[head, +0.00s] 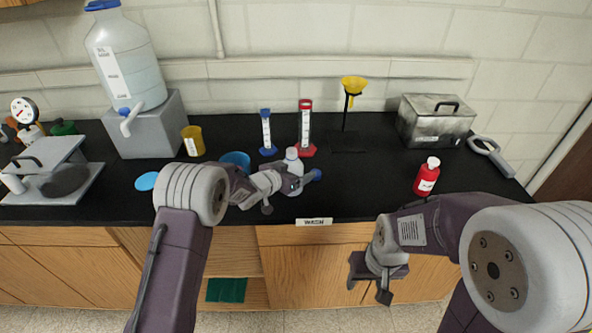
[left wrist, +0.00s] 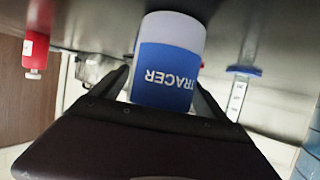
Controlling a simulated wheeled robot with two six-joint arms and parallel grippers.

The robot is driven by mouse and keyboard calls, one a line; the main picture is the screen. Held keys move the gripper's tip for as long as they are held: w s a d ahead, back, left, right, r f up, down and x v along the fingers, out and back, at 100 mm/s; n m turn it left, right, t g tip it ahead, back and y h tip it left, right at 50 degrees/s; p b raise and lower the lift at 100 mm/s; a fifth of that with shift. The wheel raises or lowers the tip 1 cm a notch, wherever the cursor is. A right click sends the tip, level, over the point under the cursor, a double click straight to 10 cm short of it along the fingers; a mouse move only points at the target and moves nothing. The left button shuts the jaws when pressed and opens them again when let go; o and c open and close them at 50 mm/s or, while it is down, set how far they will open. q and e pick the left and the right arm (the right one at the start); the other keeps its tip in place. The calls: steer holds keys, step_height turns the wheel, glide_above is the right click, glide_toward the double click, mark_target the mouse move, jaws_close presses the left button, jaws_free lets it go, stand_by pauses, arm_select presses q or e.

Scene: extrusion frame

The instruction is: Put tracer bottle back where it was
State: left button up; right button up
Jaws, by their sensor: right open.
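The tracer bottle (head: 292,158) is white with a blue label, near the front middle of the black counter in the head view. In the left wrist view, the tracer bottle (left wrist: 167,75) shows its label upside down, because that view is turned over. My left gripper (head: 291,182) is around the bottle. In the left wrist view, its fingers (left wrist: 163,85) lie against both sides. I cannot tell whether the bottle's base touches the counter. My right gripper (head: 372,293) is open and empty, hanging low in front of the cabinets.
A red bottle (head: 427,177) stands right of the middle. Behind are a blue cylinder (head: 267,132), a red cylinder (head: 305,128) and a yellow funnel (head: 353,86). A blue cup (head: 236,160) is close to my left arm. A WASH label (head: 314,222) marks the counter's front edge.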

arm_select(q)
steer(key=shift+s+a+r, duration=0.1)
steer(key=shift+s+r, duration=0.1)
steer(key=shift+r, duration=0.2)
steer(key=b+v, duration=0.1)
steer(key=v, duration=1)
steer(key=shift+s+a, duration=0.2)
steer(key=shift+s, duration=0.05)
